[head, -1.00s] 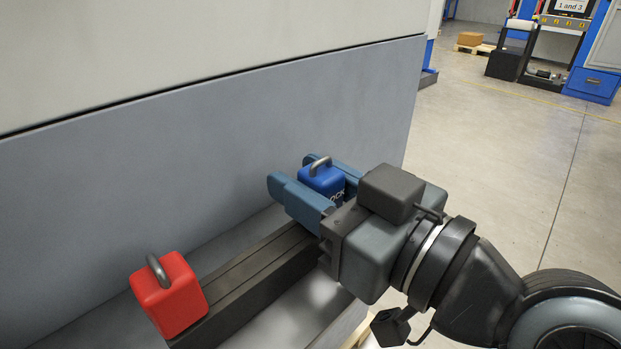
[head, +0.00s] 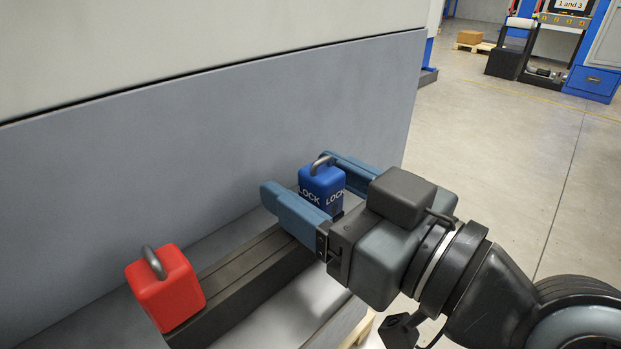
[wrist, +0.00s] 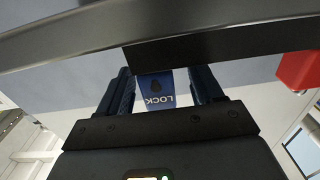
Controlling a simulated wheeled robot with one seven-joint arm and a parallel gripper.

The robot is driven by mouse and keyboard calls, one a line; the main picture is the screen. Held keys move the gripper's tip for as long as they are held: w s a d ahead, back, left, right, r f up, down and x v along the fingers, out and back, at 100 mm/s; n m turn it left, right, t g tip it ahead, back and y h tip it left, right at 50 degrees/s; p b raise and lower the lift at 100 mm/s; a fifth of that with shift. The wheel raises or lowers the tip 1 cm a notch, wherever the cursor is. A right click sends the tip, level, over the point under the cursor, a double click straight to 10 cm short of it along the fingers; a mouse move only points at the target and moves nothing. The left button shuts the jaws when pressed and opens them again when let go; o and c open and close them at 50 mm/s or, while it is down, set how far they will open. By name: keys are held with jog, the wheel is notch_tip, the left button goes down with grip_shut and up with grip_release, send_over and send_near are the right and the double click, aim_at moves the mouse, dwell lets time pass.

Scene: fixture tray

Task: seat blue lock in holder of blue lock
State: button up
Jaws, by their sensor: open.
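The blue lock (head: 322,188) has a grey shackle and white LOCK lettering. It stands upright at the far end of the dark rail (head: 240,280), whose holder under the lock is hidden. My gripper (head: 308,176) is open, with one finger on each side of the blue lock and a visible gap to it. In the wrist view the blue lock (wrist: 156,88) shows between the two fingers, apart from both. I cannot tell from these views whether the lock is fully down in its holder.
A red lock (head: 166,288) stands on the near end of the rail; its edge also shows in the wrist view (wrist: 298,70). A grey wall panel (head: 200,170) rises close behind the rail. Open floor (head: 500,160) lies to the right.

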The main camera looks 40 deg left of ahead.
aim_at(335, 198)
jog(key=d, duration=0.7)
jog(key=shift+s, duration=0.3)
